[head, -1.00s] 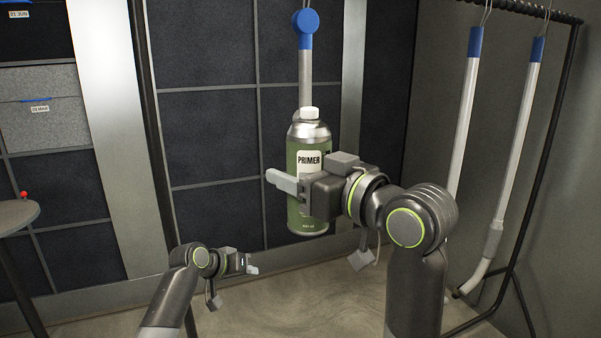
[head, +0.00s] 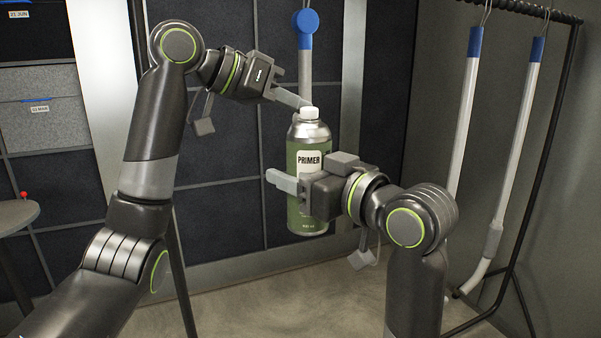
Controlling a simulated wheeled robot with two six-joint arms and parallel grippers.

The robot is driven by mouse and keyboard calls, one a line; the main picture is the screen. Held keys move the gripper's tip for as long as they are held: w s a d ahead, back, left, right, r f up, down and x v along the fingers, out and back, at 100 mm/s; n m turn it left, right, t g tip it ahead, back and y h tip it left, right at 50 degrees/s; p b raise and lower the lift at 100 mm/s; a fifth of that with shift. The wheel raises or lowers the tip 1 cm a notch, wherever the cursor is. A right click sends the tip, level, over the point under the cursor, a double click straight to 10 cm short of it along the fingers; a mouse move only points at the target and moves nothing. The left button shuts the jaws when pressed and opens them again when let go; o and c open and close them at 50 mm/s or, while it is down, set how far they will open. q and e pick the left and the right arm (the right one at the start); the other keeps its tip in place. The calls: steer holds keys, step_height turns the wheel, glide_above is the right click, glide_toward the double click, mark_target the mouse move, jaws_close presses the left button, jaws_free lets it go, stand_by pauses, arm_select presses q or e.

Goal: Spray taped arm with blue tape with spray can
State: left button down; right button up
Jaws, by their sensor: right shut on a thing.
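A green and silver PRIMER spray can (head: 309,205) with a white cap (head: 309,113) stands upright in mid-air in the head view. My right gripper (head: 296,187) is shut around its body from the right. My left gripper (head: 297,100) is raised at the can's top left, with a fingertip at or very near the white cap; contact is unclear. Its jaw opening cannot be made out. Behind the can hangs a grey arm (head: 305,66) with a blue-covered round top (head: 305,28); its lower part is hidden by the can.
Two more hanging arms (head: 466,115) (head: 520,140) with blue upper ends hang from a black rack (head: 560,110) at right. A round table (head: 17,217) with a red knob stands at far left. Dark panels (head: 215,130) and grey bins (head: 45,122) line the back.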

mark_target(302, 108)
arm_select(q)
steer(key=s+r+m, duration=0.1)
steer(key=s+r, duration=0.1)
steer(key=s+d+r+m, duration=0.1)
steer(key=s+r, duration=0.1)
steer(key=s, duration=0.1)
steer(key=s+r, duration=0.2)
steer(key=shift+s+d+r+m+g, duration=0.2)
steer(key=shift+s+r+m+g, duration=0.15)
steer(key=shift+r+m+g, duration=0.05)
steer(key=shift+f, duration=1.45)
steer(key=shift+f, duration=0.2)
steer(key=shift+f, duration=0.75)
stand_by(0.3)
steer(key=shift+r, duration=2.55)
